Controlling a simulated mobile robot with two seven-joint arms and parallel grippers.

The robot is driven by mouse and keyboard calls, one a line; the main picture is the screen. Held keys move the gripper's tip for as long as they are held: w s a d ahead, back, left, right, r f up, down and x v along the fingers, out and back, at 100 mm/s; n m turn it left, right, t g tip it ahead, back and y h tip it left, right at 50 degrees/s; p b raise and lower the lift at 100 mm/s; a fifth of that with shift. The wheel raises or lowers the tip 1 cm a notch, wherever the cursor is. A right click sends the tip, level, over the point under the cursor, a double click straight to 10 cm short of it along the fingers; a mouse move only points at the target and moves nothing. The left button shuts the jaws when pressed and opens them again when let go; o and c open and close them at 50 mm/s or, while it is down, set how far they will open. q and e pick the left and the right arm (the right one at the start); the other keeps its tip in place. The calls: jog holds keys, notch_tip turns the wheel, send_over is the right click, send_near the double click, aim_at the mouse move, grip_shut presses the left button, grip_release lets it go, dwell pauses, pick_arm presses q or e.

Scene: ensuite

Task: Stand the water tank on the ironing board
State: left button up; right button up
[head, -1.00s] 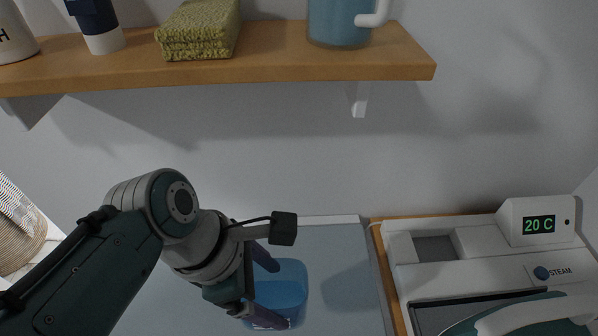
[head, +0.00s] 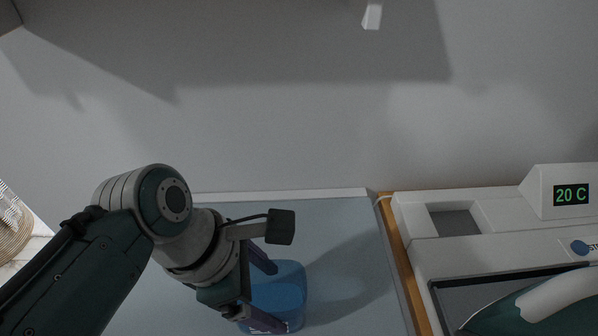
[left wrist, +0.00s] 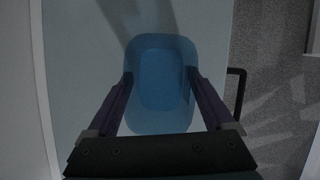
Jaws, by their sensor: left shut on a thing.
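The water tank (head: 291,283) is a translucent blue container with rounded corners. My left gripper (head: 276,297) is shut on it, one finger on each side. In the left wrist view, the tank (left wrist: 160,88) sits between the two fingers of the gripper (left wrist: 159,74), seen from above. Below it is a pale blue-grey flat surface (head: 350,240), which looks like the ironing board. A shadow lies on the surface to the tank's right. Whether the tank's base touches the surface I cannot tell. My right gripper is not in view.
A white steam station (head: 480,250) with a 20 C display and a dark green iron (head: 540,308) stands right of the surface, beside a wooden edge (head: 398,262). The wall is behind. The pale surface right of the tank is clear.

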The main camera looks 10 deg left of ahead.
pick_arm(q)
jog(key=shift+f, duration=0.1)
jog(key=o, duration=1.3)
jog(key=p+v, duration=0.3)
jog(key=v, duration=0.9)
jog(key=shift+s+a+p, duration=0.1)
jog(key=shift+p, duration=0.3)
jog(key=shift+s+a+r+m+t+y, duration=0.3)
jog(key=shift+s+a+r+m+y, duration=0.95)
jog(key=shift+m, duration=2.9)
jog(key=shift+s+a+r+m+t+y, duration=0.1)
jog(key=shift+s+a+r+m+t, duration=0.35)
jog(key=shift+s+m, duration=2.7)
jog(key=shift+s+a+r+m+t+y, duration=0.15)
jog(key=shift+s+a+r+m+y, duration=0.7)
jog(key=shift+m, duration=4.25)
jog(key=shift+w+d+r, duration=0.15)
